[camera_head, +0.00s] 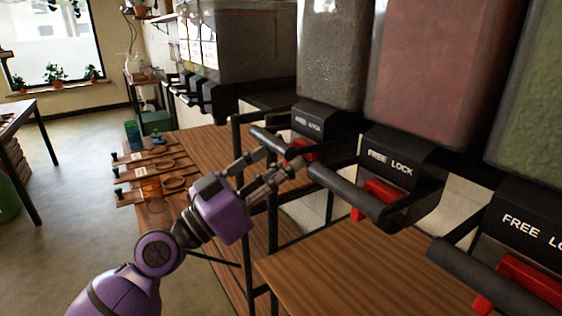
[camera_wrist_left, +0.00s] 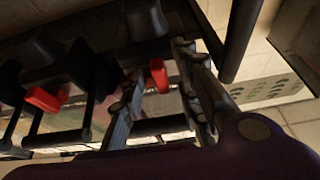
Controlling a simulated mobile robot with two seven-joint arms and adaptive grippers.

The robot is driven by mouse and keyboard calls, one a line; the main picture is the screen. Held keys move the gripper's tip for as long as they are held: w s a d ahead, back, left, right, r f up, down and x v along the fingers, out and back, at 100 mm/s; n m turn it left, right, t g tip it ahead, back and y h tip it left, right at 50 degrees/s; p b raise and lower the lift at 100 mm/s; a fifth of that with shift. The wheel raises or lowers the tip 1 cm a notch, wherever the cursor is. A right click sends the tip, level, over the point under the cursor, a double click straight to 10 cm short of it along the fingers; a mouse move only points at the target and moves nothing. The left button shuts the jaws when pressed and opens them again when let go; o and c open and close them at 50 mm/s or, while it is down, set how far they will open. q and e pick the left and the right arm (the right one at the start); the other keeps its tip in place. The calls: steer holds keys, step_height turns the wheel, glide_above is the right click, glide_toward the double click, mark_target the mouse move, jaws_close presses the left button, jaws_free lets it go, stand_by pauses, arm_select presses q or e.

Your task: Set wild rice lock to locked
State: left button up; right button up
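No label naming wild rice is readable. The nearest row has several bulk dispensers; the leftmost holds dark speckled grain (camera_head: 335,55). Its black spout reads "FREE LOCK" and carries a red lock lever (camera_head: 298,149). My left gripper (camera_head: 281,160) is at this spout, its two fingers apart and pointing at the lever. In the left wrist view, the red lever (camera_wrist_left: 157,75) shows between the spread fingers of my left gripper (camera_wrist_left: 160,98). I cannot tell whether a finger touches it. My right gripper is in neither view.
To the right are a reddish-grain dispenser (camera_head: 435,70) and a green one (camera_head: 532,90). Their red levers (camera_head: 372,200) (camera_head: 522,289) sit behind black bar handles. A wooden shelf (camera_head: 370,272) runs below. More dispensers (camera_head: 245,45) stand further back; open floor (camera_head: 70,200) lies left.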

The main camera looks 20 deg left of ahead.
arm_select(q)
steer(key=c, duration=0.5)
jaws_close()
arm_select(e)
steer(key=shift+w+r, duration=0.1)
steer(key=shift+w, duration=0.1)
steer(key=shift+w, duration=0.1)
arm_select(q)
steer(key=shift+s+d+p, duration=0.3)
steer(key=shift+s+d, duration=0.45)
steer(key=shift+d, duration=0.25)
steer(key=o, duration=0.6)
jaws_free()
steer(key=shift+s+d, duration=0.1)
steer(key=v, duration=1.2)
steer(key=shift+r, duration=0.1)
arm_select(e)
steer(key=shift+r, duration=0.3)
